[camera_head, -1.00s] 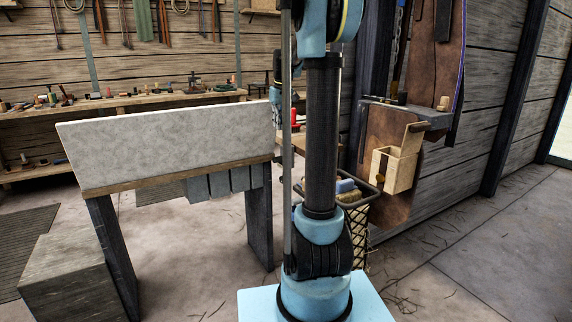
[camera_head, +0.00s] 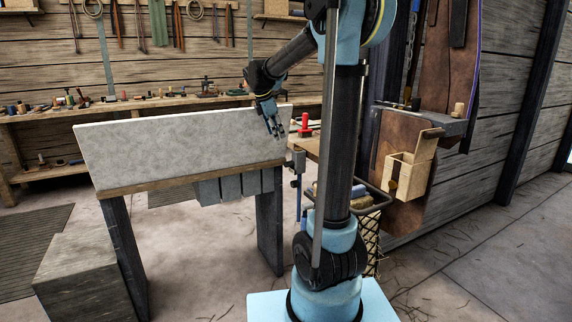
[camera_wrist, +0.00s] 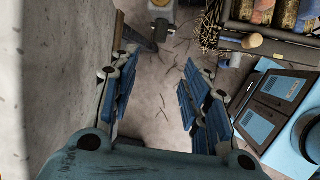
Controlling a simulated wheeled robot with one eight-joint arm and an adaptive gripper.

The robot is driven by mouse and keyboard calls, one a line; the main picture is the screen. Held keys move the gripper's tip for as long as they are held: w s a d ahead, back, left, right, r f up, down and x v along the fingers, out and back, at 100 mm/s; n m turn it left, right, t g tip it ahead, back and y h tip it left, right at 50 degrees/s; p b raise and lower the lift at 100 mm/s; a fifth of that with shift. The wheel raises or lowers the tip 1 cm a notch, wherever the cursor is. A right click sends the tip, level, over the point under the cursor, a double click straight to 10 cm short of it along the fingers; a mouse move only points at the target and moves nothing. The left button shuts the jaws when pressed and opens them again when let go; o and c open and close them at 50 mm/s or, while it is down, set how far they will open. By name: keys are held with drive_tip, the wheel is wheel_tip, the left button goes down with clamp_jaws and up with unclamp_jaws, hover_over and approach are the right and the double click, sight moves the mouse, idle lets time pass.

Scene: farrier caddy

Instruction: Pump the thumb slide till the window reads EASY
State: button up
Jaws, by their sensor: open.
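My gripper (camera_head: 274,127) hangs pointing down by the right end of the pale tilted panel (camera_head: 180,145). In the wrist view my gripper (camera_wrist: 160,62) is open, with its two blue-padded fingers apart and nothing between them. I cannot make out a thumb slide or a reading window in either view. A small red object (camera_head: 304,124) stands on the wooden surface right of my gripper; its details are too small to tell. A narrow blue-grey item (camera_head: 298,184) hangs below a grey block at the panel's right end.
A dark-framed basket (camera_head: 367,235) with stored items stands behind my column; it also shows in the wrist view (camera_wrist: 270,45). An open wooden box (camera_head: 407,177) is mounted at right. A tool-covered bench (camera_head: 150,103) runs along the back wall.

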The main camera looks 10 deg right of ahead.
sight(289, 164)
drive_tip(key=shift+n, duration=0.3)
drive_tip(key=x, duration=1.7)
drive_tip(key=shift+d+f, duration=0.1)
